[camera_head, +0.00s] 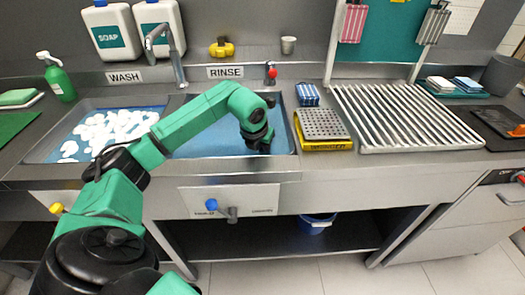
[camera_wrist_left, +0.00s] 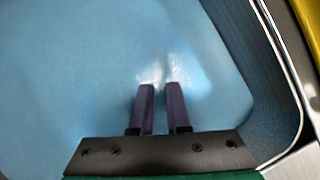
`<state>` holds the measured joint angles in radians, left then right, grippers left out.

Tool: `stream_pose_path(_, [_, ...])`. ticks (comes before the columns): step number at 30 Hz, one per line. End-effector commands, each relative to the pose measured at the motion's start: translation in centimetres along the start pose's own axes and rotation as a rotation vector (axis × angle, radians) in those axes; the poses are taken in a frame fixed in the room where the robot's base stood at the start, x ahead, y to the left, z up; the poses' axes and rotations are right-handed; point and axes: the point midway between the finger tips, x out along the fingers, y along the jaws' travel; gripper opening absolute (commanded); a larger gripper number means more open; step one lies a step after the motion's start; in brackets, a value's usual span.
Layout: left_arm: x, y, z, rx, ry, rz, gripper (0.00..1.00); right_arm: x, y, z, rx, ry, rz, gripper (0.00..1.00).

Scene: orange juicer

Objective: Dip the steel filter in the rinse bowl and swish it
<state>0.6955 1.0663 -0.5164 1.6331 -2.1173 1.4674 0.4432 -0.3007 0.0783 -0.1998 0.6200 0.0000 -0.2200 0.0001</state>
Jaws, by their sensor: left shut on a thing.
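The rinse bowl is the blue-floored basin (camera_head: 206,139) under the RINSE label in the head view. Its blue floor also fills the left wrist view (camera_wrist_left: 90,60). My left gripper (camera_head: 259,147) reaches down into its right part. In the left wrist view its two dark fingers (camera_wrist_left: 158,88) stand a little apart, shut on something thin. A pale shiny patch (camera_wrist_left: 162,72) shows at the fingertips. It fits the steel filter, but its outline cannot be made out. My right gripper is not in view.
A perforated metal plate (camera_head: 321,123) on a yellow tray (camera_head: 327,146) and a slatted rack (camera_head: 405,118) stand right of the bowl. The foamy wash basin (camera_head: 52,152) lies left. A tap (camera_head: 178,68) rises behind the basins. A red-topped valve (camera_head: 271,73) stands behind the bowl.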

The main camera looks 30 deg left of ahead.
Motion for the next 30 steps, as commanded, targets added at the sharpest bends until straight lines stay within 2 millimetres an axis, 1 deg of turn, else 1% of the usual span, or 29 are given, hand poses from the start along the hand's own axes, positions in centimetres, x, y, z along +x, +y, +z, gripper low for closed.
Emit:
stream_pose_path(1, [-1.7, 0.0, 0.8, 0.0, -0.003, 0.0, 0.0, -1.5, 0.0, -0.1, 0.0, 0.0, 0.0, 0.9])
stream_pose_path(22, [-13.0, 0.0, 5.4, 0.0, -0.003, 0.0, 0.0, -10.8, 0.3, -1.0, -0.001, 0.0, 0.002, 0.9])
stream_pose_path(25, [-14.0, 0.0, 5.8, 0.0, -0.001, 0.0, 0.0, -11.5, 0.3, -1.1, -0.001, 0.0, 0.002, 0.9])
stream_pose_path(30, [-13.8, 0.0, 5.7, 0.0, 0.0, 0.001, 0.0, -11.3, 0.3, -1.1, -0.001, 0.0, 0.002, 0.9])
